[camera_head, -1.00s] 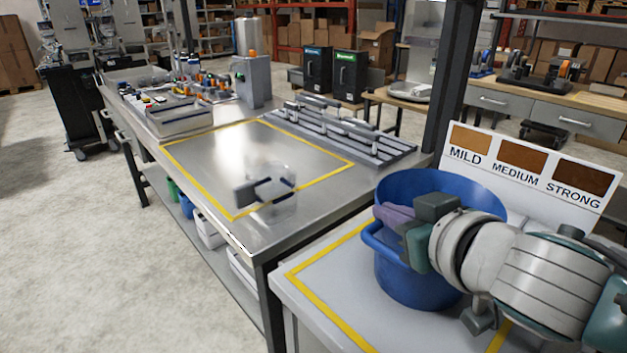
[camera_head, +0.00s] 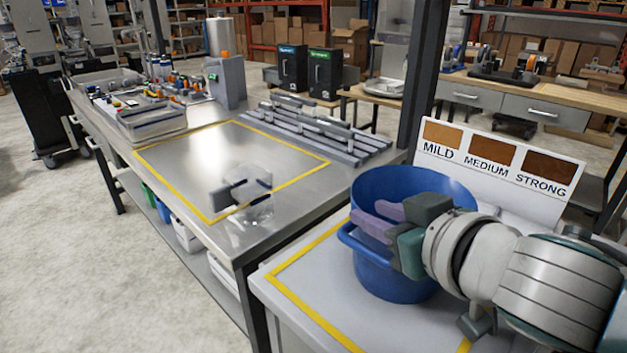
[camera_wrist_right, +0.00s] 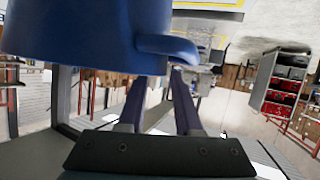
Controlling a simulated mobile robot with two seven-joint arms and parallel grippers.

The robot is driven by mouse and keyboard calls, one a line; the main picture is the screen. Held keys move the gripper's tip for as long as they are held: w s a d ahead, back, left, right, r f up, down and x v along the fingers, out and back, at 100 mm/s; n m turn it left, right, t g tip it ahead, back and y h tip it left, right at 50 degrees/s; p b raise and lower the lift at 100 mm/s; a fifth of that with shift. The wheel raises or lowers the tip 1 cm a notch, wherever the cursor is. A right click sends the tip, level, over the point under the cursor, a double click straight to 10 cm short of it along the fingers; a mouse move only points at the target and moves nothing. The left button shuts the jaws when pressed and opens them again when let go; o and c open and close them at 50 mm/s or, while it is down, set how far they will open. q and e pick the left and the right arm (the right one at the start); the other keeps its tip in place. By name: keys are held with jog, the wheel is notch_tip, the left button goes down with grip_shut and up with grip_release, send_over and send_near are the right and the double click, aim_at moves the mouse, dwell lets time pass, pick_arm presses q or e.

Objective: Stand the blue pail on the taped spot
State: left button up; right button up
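The blue pail (camera_head: 395,285) stands upright on the light grey table at the right. Yellow tape (camera_head: 312,318) outlines a spot on this table; the pail's base appears inside it, with the far edge hidden. The pail's blue handle (camera_head: 352,243) sticks out on its left side. My right gripper (camera_head: 372,220) is beside the pail with its two purple fingers apart. In the right wrist view, the fingers (camera_wrist_right: 160,98) are spread with a gap between them, and the pail (camera_wrist_right: 90,35) and handle (camera_wrist_right: 168,47) show beyond them. My left gripper is not in view.
A sign reading MILD, MEDIUM, STRONG (camera_head: 497,160) stands behind the pail. The steel table (camera_head: 300,205) at left has another yellow taped area (camera_head: 172,180), with a clear object with dark parts (camera_head: 245,198) at its near edge. A dark post (camera_head: 421,85) rises behind.

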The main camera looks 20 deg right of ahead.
jog(key=v, duration=0.9)
jog(key=s+a+f+g, duration=0.2)
jog(key=s+f+g, duration=0.1)
jog(key=s+g, duration=0.2)
jog(key=s+a+f+n+g, duration=0.1)
jog(key=s+a+f+g, duration=0.1)
jog(key=s, duration=0.7)
jog(key=f+g, duration=0.1)
jog(key=g, duration=0.1)
jog(key=shift+s+g+y, duration=0.2)
jog(key=shift+g+y, duration=0.1)
jog(key=shift+g, duration=0.1)
jog(key=shift+d, duration=0.1)
